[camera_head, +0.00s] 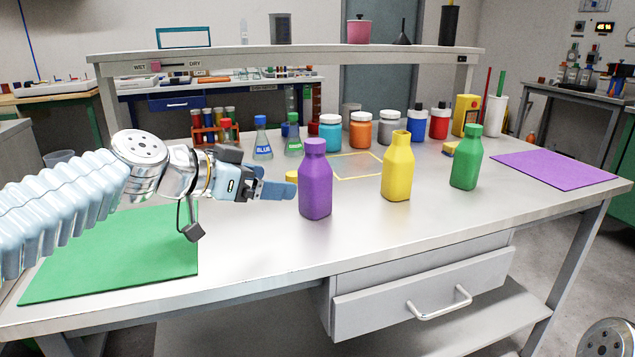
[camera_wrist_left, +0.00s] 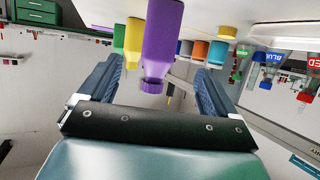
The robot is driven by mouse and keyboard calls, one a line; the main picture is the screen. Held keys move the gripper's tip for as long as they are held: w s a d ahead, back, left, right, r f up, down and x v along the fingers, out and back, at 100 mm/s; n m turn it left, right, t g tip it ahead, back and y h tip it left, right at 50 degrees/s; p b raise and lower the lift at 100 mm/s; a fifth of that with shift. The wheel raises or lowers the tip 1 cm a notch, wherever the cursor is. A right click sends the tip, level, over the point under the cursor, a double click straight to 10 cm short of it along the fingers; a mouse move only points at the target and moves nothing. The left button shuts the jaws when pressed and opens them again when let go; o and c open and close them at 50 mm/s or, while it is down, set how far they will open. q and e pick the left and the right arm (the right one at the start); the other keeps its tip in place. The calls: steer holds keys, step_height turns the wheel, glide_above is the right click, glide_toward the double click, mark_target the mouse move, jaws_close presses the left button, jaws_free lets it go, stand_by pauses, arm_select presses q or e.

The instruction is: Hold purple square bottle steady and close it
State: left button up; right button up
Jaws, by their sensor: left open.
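The purple square bottle (camera_head: 315,190) stands upright near the middle of the table. A purple cap (camera_head: 314,146) sits on its neck; how tightly cannot be told. In the left wrist view, which is upside down, the bottle (camera_wrist_left: 163,35) and ribbed cap (camera_wrist_left: 153,85) show between my finger lines. My left gripper (camera_head: 278,190) is open and empty, just left of the bottle, its fingers pointing at it at mid-height with a small apparent gap. My right gripper is out of view.
A yellow bottle (camera_head: 397,170) with an open neck and a green bottle (camera_head: 466,160) stand to the right. A yellow cap (camera_head: 291,176) lies behind my fingertips. Several jars and flasks line the back under a shelf (camera_head: 290,52).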

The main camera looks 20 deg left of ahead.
mark_target(304, 183)
arm_select(q)
steer(key=p+x, duration=0.1)
steer(key=x, duration=0.7)
steer(key=shift+w+d, duration=0.2)
steer(key=shift+w+d+p, duration=0.15)
steer(key=shift+w+p, duration=0.05)
steer(key=shift+p, duration=0.1)
steer(key=x, duration=0.1)
steer(key=p+x, duration=0.1)
steer(key=x, duration=0.1)
steer(key=shift+w+d+r, duration=0.25)
steer(key=shift+w, duration=0.1)
steer(key=shift+w+d+f, duration=0.25)
steer(key=shift+w, duration=0.2)
steer(key=shift+c, duration=0.3)
